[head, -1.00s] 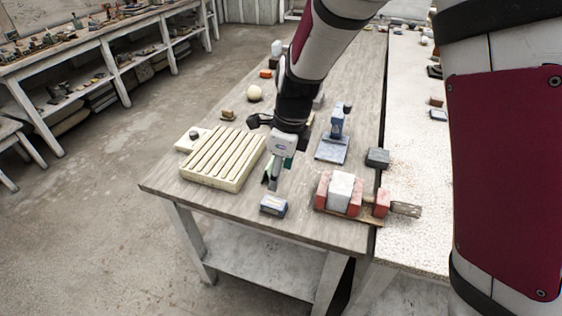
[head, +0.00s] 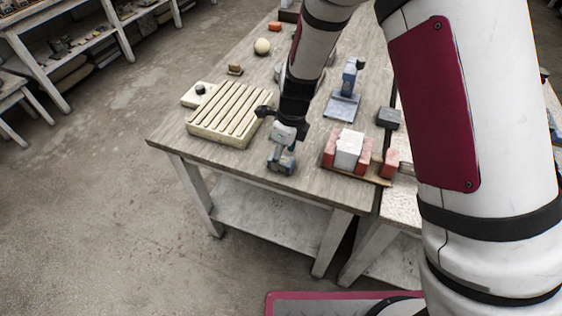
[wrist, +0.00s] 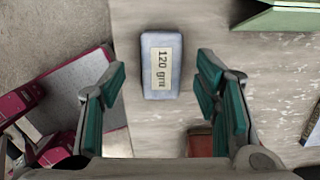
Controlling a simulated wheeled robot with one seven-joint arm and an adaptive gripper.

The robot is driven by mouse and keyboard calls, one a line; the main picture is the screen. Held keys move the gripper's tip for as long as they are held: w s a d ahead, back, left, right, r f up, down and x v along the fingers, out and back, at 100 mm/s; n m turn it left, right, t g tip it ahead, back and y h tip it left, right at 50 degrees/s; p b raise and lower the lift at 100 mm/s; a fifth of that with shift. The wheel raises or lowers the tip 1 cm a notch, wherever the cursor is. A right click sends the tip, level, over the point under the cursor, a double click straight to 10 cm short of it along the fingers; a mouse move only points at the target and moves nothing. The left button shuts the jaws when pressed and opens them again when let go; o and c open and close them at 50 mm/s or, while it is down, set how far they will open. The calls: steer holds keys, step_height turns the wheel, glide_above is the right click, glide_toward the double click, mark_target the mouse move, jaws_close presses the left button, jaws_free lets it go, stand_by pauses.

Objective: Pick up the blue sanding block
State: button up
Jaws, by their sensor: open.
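The blue sanding block (wrist: 161,66) lies on the worktable in the wrist view, a pale blue-grey block with a "120 grit" label. My gripper (wrist: 162,78) is open, its teal-padded fingers to the left and right of the block in that view, with gaps on both sides. In the head view the block (head: 279,167) shows near the table's front edge, partly hidden by my gripper (head: 282,155) directly above it. How much height is left between fingertips and block is hard to tell.
A cream slatted tray (head: 222,124) stands to the left. A white block between red blocks (head: 349,149) sits on a board to the right. A blue stand (head: 343,105) and a dark grey block (head: 388,117) are behind. The table's front edge is close.

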steer(key=shift+w+a+f, duration=0.15)
steer(key=shift+f, duration=1.3)
steer(key=shift+c, duration=0.3)
steer(key=c, duration=1.2)
steer(key=shift+r, duration=0.1)
steer(key=shift+r, duration=0.5)
steer(key=shift+s+d+r, duration=0.1)
steer(key=shift+s+r, duration=0.2)
steer(key=shift+r, duration=0.35)
steer(key=shift+s+d+r, duration=0.1)
steer(key=shift+s+r, duration=0.15)
steer(key=shift+r, duration=0.35)
steer(key=s+d, duration=0.2)
steer(key=s, duration=0.2)
steer(key=s+d+r, duration=0.1)
steer(key=s, duration=0.4)
steer(key=s+d, duration=0.2)
steer(key=s, duration=0.2)
steer(key=shift+s+d+r+b, duration=0.15)
steer(key=shift+s+d+b, duration=0.15)
steer(key=shift+s+b, duration=0.1)
